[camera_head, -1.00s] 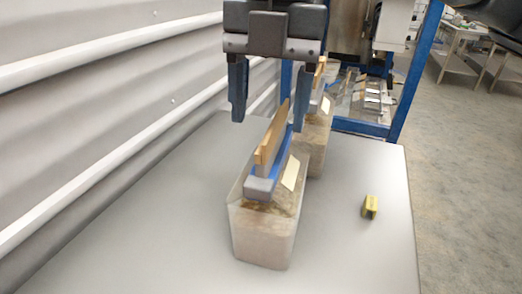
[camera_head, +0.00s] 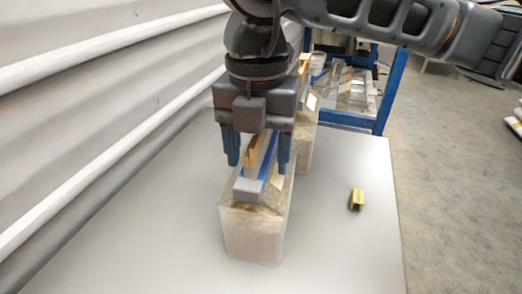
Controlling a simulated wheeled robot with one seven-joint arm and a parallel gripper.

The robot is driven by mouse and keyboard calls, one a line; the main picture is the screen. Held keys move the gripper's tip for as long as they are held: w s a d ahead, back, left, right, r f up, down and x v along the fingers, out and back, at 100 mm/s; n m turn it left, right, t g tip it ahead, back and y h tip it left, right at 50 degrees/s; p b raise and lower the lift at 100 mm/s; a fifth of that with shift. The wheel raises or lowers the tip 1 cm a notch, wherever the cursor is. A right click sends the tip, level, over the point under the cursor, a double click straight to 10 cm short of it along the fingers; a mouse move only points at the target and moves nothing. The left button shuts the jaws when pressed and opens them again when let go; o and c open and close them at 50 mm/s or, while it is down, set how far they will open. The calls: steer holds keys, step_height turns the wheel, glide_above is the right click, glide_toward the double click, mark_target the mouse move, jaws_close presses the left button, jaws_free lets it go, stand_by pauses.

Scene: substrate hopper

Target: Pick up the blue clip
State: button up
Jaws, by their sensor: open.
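A long blue piece with a grey near end (camera_head: 267,167), which looks like the blue clip, lies across the top of a translucent container (camera_head: 253,235) on the table. A wooden strip (camera_head: 250,158) stands along its left side. My gripper (camera_head: 258,168) is open above the container, pointing down. One finger is to the left of the wooden strip and blue piece, the other to the right. I cannot tell whether either finger touches them. The far part of the blue piece is hidden under my gripper.
A small yellow-green block (camera_head: 357,199) lies to the right on the pale table (camera_head: 340,255). A ribbed wall (camera_head: 90,120) runs along the left. A blue frame (camera_head: 393,90) stands behind the table.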

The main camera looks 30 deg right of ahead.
steer(key=c, duration=1.1)
steer(key=shift+c, duration=0.2)
step_height(320, 180, up, 11)
steer(key=shift+f+b, duration=0.2)
steer(key=shift+b, duration=0.35)
step_height(320, 180, up, 6)
steer(key=p, duration=0.2)
steer(key=shift+r, duration=0.25)
